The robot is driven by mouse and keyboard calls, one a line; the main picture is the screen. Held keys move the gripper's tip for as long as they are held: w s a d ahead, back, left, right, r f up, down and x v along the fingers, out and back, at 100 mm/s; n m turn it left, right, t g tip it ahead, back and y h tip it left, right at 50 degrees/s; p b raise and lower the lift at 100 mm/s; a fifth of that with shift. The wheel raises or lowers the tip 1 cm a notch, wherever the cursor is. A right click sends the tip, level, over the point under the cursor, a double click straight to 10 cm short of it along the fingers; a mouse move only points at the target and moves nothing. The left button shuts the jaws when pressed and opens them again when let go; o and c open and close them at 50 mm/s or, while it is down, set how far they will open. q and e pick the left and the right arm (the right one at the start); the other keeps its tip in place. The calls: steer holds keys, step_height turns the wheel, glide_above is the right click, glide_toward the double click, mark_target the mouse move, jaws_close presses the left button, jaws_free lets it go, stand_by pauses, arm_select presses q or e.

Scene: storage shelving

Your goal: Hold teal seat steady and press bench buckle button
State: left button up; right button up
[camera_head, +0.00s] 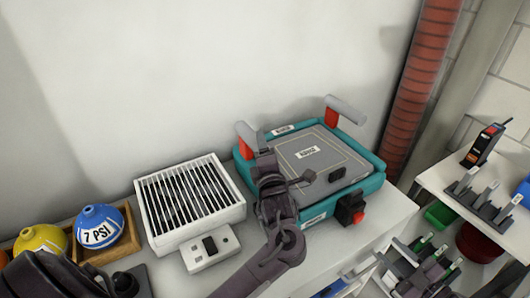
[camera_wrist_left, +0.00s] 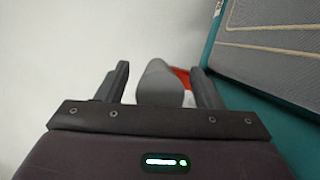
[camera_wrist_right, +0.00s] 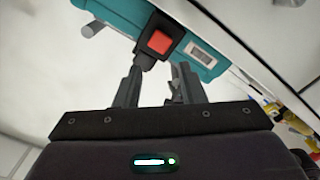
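The teal seat (camera_head: 372,185) with a grey panel stands on a white shelf top. It has grey-and-red handles at its back right (camera_head: 345,108) and left (camera_head: 246,137). A black buckle with a red button (camera_head: 358,217) is on its front right. My left gripper (camera_head: 264,158) is at the left handle; in the left wrist view the handle (camera_wrist_left: 160,84) lies between its open fingers, with a gap on the left.
A white slatted box (camera_head: 190,200) and a small white panel (camera_head: 208,248) are left of the seat. Blue (camera_head: 100,228) and yellow (camera_head: 40,242) balls sit in wooden trays. A ribbed red pipe (camera_head: 420,80) rises behind. A dark rack (camera_head: 480,200) stands on the right shelf.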

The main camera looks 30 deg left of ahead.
arm_select(q)
jaws_close()
arm_select(e)
steer(key=shift+c, duration=0.5)
